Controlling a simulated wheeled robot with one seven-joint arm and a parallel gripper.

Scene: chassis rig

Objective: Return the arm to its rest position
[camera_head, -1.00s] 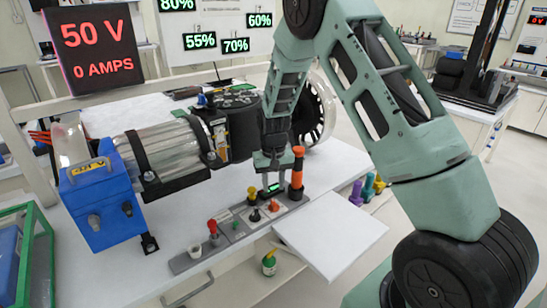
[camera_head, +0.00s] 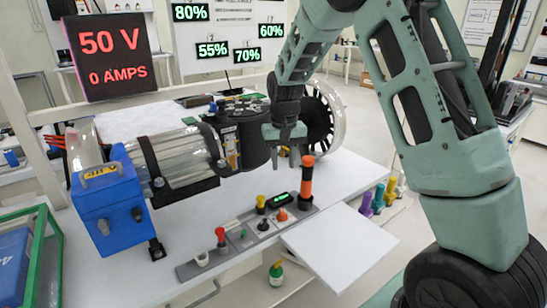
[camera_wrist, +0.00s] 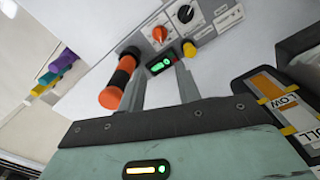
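My gripper (camera_head: 286,150) hangs above the white bench, behind the control panel (camera_head: 232,244) and close to the motor assembly (camera_head: 240,132). In the wrist view its two fingers (camera_wrist: 160,88) stand apart with nothing between them, so it is open. The orange and black handle (camera_head: 306,182) stands upright on the panel's right end, apart from the fingers. It also shows in the wrist view (camera_wrist: 122,78), left of the fingers. The small green-lit display (camera_head: 280,200) lies beyond the fingertips in the wrist view (camera_wrist: 160,65).
A blue box (camera_head: 108,206) and a clear cylinder (camera_head: 182,155) sit at the left of the bench. A spoked wheel (camera_head: 318,118) stands behind my gripper. A white board (camera_head: 342,245) juts out at the front right. A red sign (camera_head: 108,55) reads 50 V, 0 AMPS.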

